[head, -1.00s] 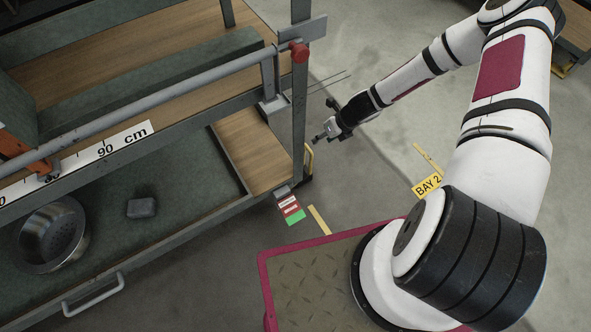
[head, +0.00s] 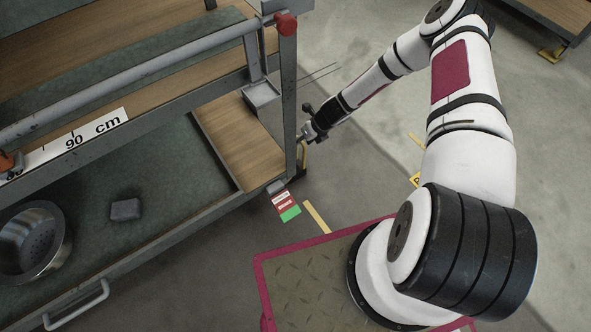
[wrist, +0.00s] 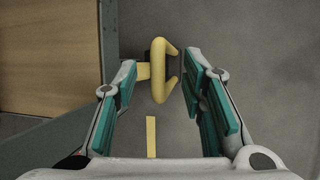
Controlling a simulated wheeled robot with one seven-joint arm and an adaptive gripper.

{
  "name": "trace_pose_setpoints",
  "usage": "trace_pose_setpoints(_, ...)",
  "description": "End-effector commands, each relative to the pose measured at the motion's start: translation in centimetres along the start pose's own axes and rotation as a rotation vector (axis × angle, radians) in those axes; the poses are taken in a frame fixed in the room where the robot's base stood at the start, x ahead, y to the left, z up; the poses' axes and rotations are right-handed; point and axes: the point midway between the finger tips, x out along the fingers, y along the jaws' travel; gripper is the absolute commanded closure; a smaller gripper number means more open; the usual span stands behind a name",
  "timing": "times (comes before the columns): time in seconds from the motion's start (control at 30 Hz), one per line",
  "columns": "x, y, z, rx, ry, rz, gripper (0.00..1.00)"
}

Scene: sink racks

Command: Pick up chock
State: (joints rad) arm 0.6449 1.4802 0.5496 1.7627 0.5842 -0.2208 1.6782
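A yellow looped piece with a dark part behind it, which looks like the chock (wrist: 159,89), shows between my fingers in the wrist view. In the head view the yellow piece (head: 304,155) is at the rack's near right corner post, low down and partly hidden. My gripper (wrist: 161,62) is open, one finger on each side of the yellow loop, with a gap on the right. I cannot tell whether the left finger touches it. In the head view my gripper (head: 304,135) is right beside the corner post.
The rack's corner post (head: 288,95) stands close to my gripper. A metal basin (head: 34,243) and a dark grey block (head: 126,209) sit on the rack's lower shelf. A red and green label (head: 286,205) is at its corner. Open floor (head: 365,170) lies to the right.

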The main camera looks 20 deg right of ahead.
Motion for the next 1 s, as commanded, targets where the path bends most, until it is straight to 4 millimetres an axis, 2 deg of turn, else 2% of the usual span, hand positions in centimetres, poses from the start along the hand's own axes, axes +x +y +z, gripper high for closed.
trace_pose_setpoints(0.03, 1.06, 0.03, -0.13, -0.002, 0.001, 0.001, 0.62)
trace_pose_setpoints(0.1, 1.60, 0.02, -0.08, -0.002, 0.000, 0.001, 0.62)
trace_pose_setpoints(0.33, 1.63, 0.05, 0.04, -0.001, 0.000, 0.001, 0.62)
trace_pose_setpoints(0.37, 1.63, 0.05, 0.04, -0.001, 0.000, 0.001, 0.67)
trace_pose_setpoints(0.5, 1.62, 0.05, 0.03, -0.001, 0.000, 0.001, 0.99)
trace_pose_setpoints(1.0, 1.49, 0.18, 0.21, -0.001, -0.002, 0.003, 1.00)
